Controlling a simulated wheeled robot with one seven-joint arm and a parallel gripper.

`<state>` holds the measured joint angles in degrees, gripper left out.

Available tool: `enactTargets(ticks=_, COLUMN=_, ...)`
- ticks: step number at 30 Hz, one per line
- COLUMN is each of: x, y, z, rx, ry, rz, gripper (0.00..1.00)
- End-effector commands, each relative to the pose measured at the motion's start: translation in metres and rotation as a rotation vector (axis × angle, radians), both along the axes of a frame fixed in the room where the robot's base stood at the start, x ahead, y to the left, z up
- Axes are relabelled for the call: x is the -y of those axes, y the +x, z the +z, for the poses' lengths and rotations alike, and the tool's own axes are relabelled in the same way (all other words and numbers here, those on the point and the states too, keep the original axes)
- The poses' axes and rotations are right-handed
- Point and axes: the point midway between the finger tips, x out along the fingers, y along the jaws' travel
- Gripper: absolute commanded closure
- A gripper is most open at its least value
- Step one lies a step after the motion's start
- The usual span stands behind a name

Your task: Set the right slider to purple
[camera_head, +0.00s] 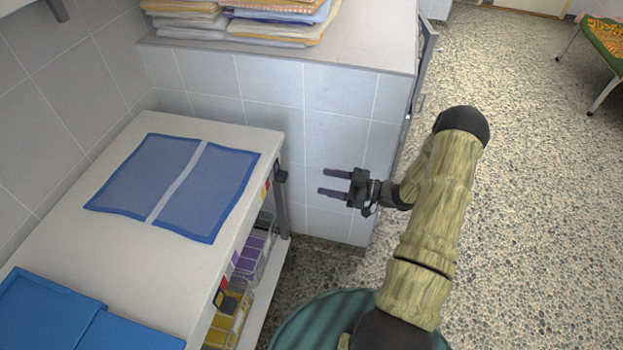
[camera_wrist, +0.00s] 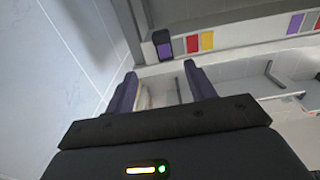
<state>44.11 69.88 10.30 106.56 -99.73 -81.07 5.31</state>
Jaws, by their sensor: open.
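The white table's front edge carries colour patches. Near its far corner sits the dark right slider (camera_head: 281,176), also in the wrist view (camera_wrist: 160,38). In the wrist view, a purple patch (camera_wrist: 165,51) shows at the slider's lower part, with a red patch (camera_wrist: 192,44) and a yellow patch (camera_wrist: 207,40) uncovered to its right. The slider overlaps the purple end; how exactly it lines up I cannot tell. My gripper (camera_head: 322,181) is open and empty, to the right of the slider and apart from it. Its two fingers (camera_wrist: 160,70) point toward the table edge.
More patches, including purple (camera_wrist: 295,23), lie farther along the edge. Two blue-edged cloths (camera_head: 205,195) lie on the white table (camera_head: 130,290). Bins (camera_head: 228,318) stand on a shelf beneath. A tiled counter (camera_head: 335,130) with folded towels (camera_head: 280,20) stands behind my gripper. Speckled floor is open at right.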

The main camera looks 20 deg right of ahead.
Motion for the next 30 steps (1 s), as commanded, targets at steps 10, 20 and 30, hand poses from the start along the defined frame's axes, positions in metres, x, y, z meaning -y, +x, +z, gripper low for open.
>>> enactTargets(ticks=10, x=0.042, y=-0.025, z=0.000, rx=0.002, ry=-0.001, rz=-0.001, gripper=0.45)
enactTargets(ticks=20, x=0.043, y=-0.026, z=0.000, rx=0.001, ry=-0.001, rz=0.000, gripper=0.45)
enactTargets(ticks=30, x=0.040, y=-0.017, z=0.003, rx=-0.010, ry=-0.037, rz=-0.021, gripper=0.45)
